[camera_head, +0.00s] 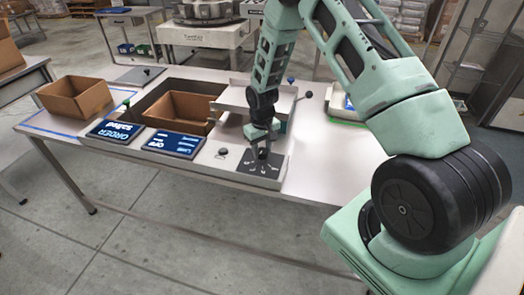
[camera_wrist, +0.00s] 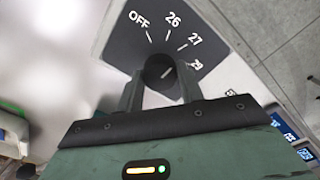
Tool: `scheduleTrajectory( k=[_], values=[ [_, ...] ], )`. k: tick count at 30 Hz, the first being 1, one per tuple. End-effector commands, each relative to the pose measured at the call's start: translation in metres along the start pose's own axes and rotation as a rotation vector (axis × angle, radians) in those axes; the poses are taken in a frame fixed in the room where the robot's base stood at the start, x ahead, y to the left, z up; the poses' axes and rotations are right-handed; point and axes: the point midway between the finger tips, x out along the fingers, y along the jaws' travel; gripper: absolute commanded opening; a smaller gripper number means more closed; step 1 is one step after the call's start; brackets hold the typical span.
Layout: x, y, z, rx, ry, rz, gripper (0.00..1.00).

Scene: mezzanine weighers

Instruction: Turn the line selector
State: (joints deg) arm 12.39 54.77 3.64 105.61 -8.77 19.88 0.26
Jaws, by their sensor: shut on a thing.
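The line selector is a dark round knob (camera_wrist: 160,68) on a dark dial plate (camera_wrist: 187,32), marked OFF, 26, 27 and what looks like 29. A short white mark on the knob points up and to the right, roughly toward the last two numbers; I cannot tell which. My gripper (camera_wrist: 160,82) has one finger on each side of the knob and is shut on it. In the head view my gripper (camera_head: 264,150) comes down from above onto the plate (camera_head: 250,168) at the table's front edge. The knob is mostly hidden by the fingers there.
Two dark blue displays (camera_head: 116,131) (camera_head: 174,143) lie left of the dial panel, and a round button (camera_head: 223,151) is beside it. An open cardboard box (camera_head: 75,98) stands at the left. Another box (camera_head: 178,112) sits in a recess. A metal platform (camera_head: 245,100) is behind my gripper.

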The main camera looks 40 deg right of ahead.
Motion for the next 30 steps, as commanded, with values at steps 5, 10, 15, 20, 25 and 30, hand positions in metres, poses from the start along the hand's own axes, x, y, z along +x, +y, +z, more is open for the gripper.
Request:
scheduleTrajectory(
  k=[5,10,15,20,25,30],
  values=[
    [0.0015,0.0002,0.0001,-0.168,0.0,-0.001,0.14],
    [0.0007,0.0006,-0.0003,-0.331,0.001,0.0,0.14],
    [0.0001,0.0005,-0.0002,-0.491,0.0,0.0,0.14],
    [-0.0003,0.0008,-0.0002,-0.643,0.0,0.0,0.14],
    [-0.0007,0.0006,-0.0003,-0.794,0.001,0.0,0.14],
    [-0.0009,0.0004,-0.0004,-0.921,0.001,0.0,0.14]
  ],
)
